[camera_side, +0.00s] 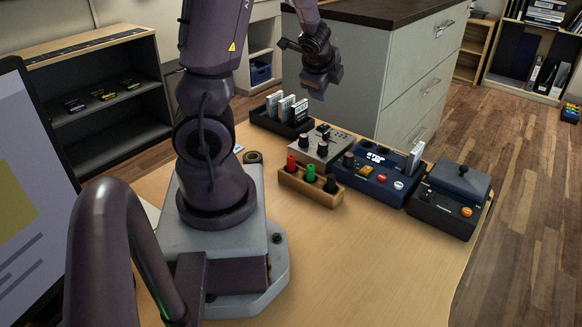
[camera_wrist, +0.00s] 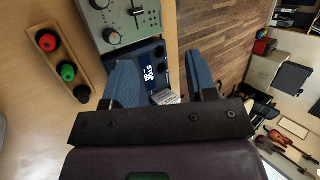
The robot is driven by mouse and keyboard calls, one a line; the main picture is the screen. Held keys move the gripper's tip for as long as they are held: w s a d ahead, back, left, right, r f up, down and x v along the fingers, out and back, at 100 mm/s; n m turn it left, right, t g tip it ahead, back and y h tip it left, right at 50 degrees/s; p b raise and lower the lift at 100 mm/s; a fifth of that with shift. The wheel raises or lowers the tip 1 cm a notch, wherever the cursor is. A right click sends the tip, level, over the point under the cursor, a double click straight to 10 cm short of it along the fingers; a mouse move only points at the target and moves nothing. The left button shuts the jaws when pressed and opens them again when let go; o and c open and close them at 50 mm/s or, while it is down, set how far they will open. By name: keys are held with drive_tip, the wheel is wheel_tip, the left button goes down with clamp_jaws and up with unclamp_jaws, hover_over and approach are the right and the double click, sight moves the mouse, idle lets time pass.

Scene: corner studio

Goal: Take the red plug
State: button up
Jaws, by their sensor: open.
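The red plug (camera_side: 291,164) stands upright at the left end of a small wooden holder (camera_side: 306,191). A green plug (camera_side: 311,173) and a black plug (camera_side: 330,185) stand beside it in the same holder. The wrist view shows the red plug (camera_wrist: 48,41), green plug (camera_wrist: 67,72) and black plug (camera_wrist: 82,93) at the left. My gripper (camera_side: 322,92) hangs above the back of the table, high over the devices and away from the holder. Its blue fingers (camera_wrist: 164,78) are apart in the wrist view, with nothing held between them.
A grey mixer box (camera_side: 318,145) stands just behind the holder. A blue console (camera_side: 376,177) and a black joystick box (camera_side: 450,201) stand to the right. A black rack (camera_side: 268,122) of cartridges is at the back. The table front (camera_side: 370,260) is clear.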

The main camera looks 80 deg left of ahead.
drive_tip(key=s+f+m+g+h, duration=0.1)
drive_tip(key=s+f+m+h, duration=0.25)
drive_tip(key=m, duration=0.35)
drive_tip(key=m+g+h, duration=0.2)
drive_tip(key=m+h, duration=0.1)
drive_tip(key=h, duration=0.1)
hover_over(291, 157)
wheel_tip(291, 157, down, 2)
drive_tip(key=shift+y, duration=0.25)
drive_tip(key=f, duration=0.7)
drive_tip(key=shift+a, duration=0.25)
drive_tip(key=shift+d+f, duration=0.15)
drive_tip(key=shift+f, duration=1.2)
drive_tip(key=shift+d+f, duration=0.1)
drive_tip(key=shift+f, duration=1.25)
drive_tip(key=shift+c, duration=0.2)
clamp_jaws()
